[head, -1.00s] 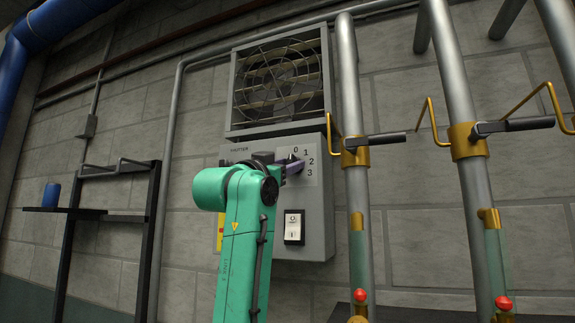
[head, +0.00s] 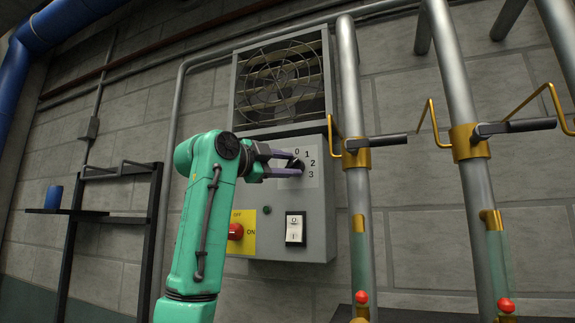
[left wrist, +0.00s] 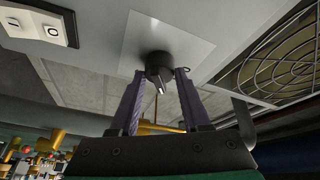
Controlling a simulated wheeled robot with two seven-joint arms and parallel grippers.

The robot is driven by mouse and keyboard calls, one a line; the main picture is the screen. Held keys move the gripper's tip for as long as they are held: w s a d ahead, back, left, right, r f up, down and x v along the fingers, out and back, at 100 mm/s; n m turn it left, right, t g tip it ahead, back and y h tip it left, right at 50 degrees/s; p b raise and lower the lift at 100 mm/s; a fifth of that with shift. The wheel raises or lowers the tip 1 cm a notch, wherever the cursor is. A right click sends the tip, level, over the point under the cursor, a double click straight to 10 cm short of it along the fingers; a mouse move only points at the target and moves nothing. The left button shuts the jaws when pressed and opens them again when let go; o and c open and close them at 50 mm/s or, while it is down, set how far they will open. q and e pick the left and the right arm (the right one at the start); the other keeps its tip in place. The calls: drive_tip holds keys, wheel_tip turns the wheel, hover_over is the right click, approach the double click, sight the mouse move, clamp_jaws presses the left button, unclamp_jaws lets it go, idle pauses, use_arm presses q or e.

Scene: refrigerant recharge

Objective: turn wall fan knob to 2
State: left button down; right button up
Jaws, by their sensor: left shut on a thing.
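The fan knob (head: 296,163) is small and black, on the grey control box (head: 318,222) below the wall fan (head: 283,82). Numbers 0, 1, 2 and 3 are printed around it on a light plate. My left gripper (head: 291,164) reaches it from the left, with its two purple-grey fingers shut on the knob's sides. In the left wrist view the knob (left wrist: 157,62) sits between the fingertips, and a white mark shows on it. Which number the mark faces I cannot tell. My right gripper is not in view.
A red rotary switch (head: 236,231) on a yellow OFF/ON plate and a white rocker switch (head: 295,228) are lower on the box. Metal pipes with black-handled brass valves (head: 357,152) stand close on the right. A black shelf frame (head: 113,218) with a blue cup (head: 53,197) is at left.

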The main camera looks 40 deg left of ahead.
use_arm(q)
drive_tip(key=m+g, duration=0.1)
drive_tip(key=m, duration=0.1)
drive_tip(key=m+g, duration=0.1)
drive_tip(key=m, duration=0.1)
drive_tip(key=shift+r+m, duration=0.2)
drive_tip(key=shift+m, duration=0.1)
drive_tip(key=shift+r, duration=0.1)
idle(0.4)
drive_tip(key=c, duration=0.5)
unclamp_jaws()
drive_tip(key=shift+c, duration=0.2)
drive_tip(key=shift+o, duration=0.9)
drive_tip(key=shift+w+a, duration=0.2)
drive_tip(key=shift+w, duration=0.05)
drive_tip(key=shift+s+f, duration=0.2)
drive_tip(key=shift+s, duration=0.15)
drive_tip(key=s+a+b, duration=0.1)
drive_tip(key=s+b, duration=0.1)
drive_tip(key=s, duration=1.2)
drive_tip(key=shift+r+b, duration=0.4)
drive_tip(key=shift+r, duration=0.05)
drive_tip(key=shift+w, duration=0.15)
